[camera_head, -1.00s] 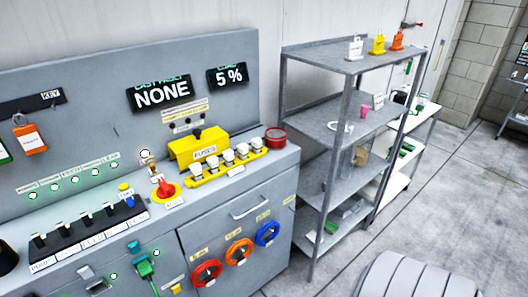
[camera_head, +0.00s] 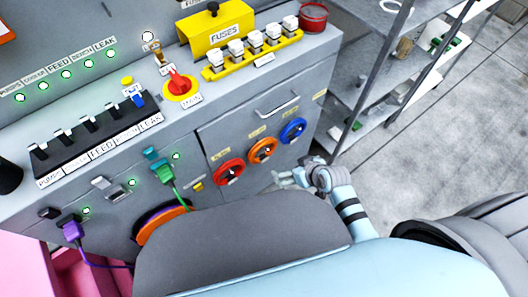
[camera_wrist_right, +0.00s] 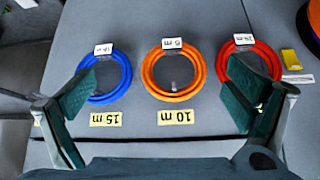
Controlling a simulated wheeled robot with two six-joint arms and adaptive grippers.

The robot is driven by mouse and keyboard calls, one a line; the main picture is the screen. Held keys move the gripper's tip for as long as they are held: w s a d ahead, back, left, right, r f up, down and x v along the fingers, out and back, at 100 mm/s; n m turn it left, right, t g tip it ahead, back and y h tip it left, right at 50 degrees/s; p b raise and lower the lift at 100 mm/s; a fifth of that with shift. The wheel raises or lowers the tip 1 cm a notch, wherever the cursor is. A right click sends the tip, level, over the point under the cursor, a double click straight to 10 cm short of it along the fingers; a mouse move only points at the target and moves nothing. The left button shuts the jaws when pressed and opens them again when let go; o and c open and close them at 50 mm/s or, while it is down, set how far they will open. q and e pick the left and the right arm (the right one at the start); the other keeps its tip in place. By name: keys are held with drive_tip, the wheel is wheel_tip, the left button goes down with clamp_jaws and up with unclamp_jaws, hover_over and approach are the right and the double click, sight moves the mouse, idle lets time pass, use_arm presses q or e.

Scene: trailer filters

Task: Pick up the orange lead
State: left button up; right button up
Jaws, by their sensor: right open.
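The orange lead (camera_head: 262,159) hangs as a coil on the grey cabinet front, between a red coil (camera_head: 228,182) and a blue coil (camera_head: 293,139). In the right wrist view, turned upside down, the orange lead (camera_wrist_right: 174,97) is near the middle. It has a white tag, and a yellow "10 m" label (camera_wrist_right: 181,117) lies close to it. My right gripper (camera_head: 283,178) is in front of the cabinet, below the coils. In the wrist view its fingers (camera_wrist_right: 163,100) are spread wide and empty, with the orange coil framed between them. My left gripper is not visible.
A drawer handle (camera_head: 277,107) juts out above the coils. A green plug (camera_head: 163,173) and a purple plug (camera_head: 72,231) with cable are left on the cabinet. A metal shelf (camera_head: 372,85) stands right. Open floor (camera_head: 440,140) lies beyond it.

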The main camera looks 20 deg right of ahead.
drive_tip(key=n+t+y+b, duration=0.1)
approach(263, 146)
drive_tip(key=b+x, duration=0.2)
drive_tip(key=x, duration=0.1)
drive_tip(key=b+x, duration=0.2)
drive_tip(key=x, duration=0.2)
drive_tip(key=b+x, duration=0.2)
drive_tip(key=x, duration=0.1)
drive_tip(key=shift+s+d+f+b, duration=0.15)
drive_tip(key=shift+d+f+b, duration=0.2)
drive_tip(key=shift+f, duration=0.1)
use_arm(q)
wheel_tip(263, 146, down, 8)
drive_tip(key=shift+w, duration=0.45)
use_arm(e)
drive_tip(key=shift+r, duration=0.15)
drive_tip(key=shift+c, duration=0.2)
drive_tip(key=c, duration=1.4)
drive_tip(key=shift+o, duration=0.2)
